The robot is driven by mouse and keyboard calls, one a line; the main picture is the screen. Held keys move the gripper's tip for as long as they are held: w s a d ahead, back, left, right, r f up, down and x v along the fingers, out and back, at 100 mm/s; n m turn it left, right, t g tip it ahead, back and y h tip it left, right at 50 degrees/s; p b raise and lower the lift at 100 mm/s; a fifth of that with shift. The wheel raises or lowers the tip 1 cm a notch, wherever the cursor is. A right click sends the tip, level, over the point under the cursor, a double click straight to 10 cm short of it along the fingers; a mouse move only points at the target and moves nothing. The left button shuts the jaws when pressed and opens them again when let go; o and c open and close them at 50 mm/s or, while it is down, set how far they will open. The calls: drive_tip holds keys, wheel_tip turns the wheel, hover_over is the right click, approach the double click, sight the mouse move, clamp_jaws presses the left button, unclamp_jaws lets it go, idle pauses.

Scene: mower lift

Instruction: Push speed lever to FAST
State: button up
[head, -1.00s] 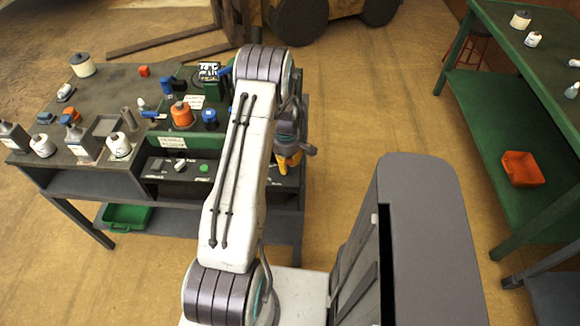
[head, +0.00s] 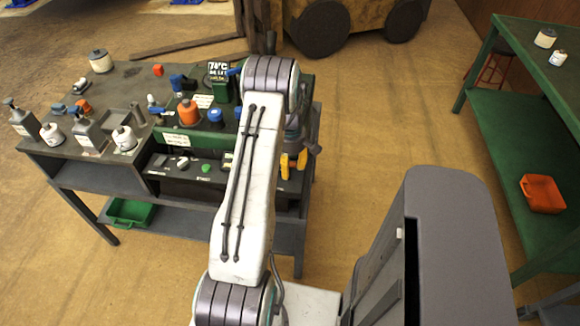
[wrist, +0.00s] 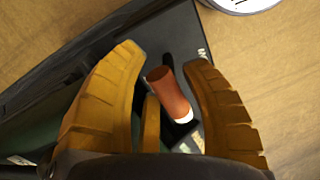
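In the wrist view, a rust-red cylindrical grip with a white end (wrist: 170,95) stands over a dark panel slot. It looks like the speed lever's handle, though no FAST mark can be read. In the head view, my gripper (head: 293,164) is at the right end of the bench's black control panel (head: 222,178).
The panel carries a white knob (head: 182,162) and a green button (head: 206,168). Open floor lies between the benches.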

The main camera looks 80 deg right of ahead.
drive_tip(key=shift+o, duration=1.3)
drive_tip(key=shift+a, duration=0.1)
wheel_tip(320, 180, up, 12)
drive_tip(key=shift+d, duration=0.45)
drive_tip(key=shift+f, duration=0.1)
drive_tip(key=shift+c, duration=0.4)
